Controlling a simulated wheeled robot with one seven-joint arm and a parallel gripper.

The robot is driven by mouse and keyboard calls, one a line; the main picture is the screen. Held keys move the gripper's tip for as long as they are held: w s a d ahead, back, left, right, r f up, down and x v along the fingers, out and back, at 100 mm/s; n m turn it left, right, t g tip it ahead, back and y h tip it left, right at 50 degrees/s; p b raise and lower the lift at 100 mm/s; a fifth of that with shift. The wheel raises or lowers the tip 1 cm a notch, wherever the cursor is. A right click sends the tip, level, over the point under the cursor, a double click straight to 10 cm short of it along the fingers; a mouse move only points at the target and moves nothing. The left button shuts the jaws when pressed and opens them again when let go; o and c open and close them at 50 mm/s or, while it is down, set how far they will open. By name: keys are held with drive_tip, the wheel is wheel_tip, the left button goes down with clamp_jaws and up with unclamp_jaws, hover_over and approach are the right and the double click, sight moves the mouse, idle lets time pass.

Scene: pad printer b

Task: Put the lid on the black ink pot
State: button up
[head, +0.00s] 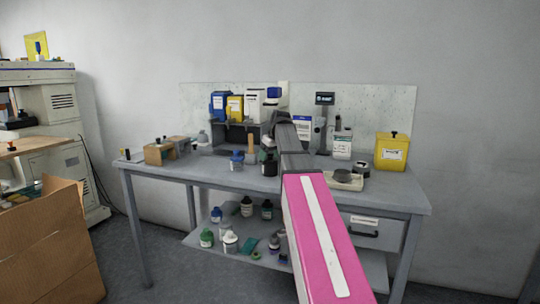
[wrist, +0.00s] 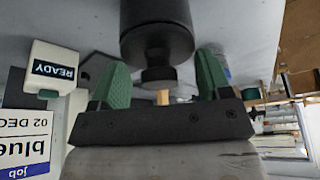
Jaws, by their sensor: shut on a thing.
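My gripper (wrist: 161,70), with green ribbed fingers, is shut on a black cylindrical thing (wrist: 158,28) in the wrist view. It has a wide body and a narrower knob-like end. The wrist picture is upside down, so the narrow end points up. I cannot tell from this whether it is the lid or a pot. In the head view, my arm hides much of the gripper area. Which one is the black ink pot is unclear.
Several pots stand on the lower shelf. A tray (head: 354,184) with a round grey dish lies right of my arm.

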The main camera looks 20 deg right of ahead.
idle(0.7)
drive_tip(key=o, duration=1)
drive_tip(key=shift+c, duration=0.2)
drive_tip(key=shift+r, duration=3.5)
clamp_jaws()
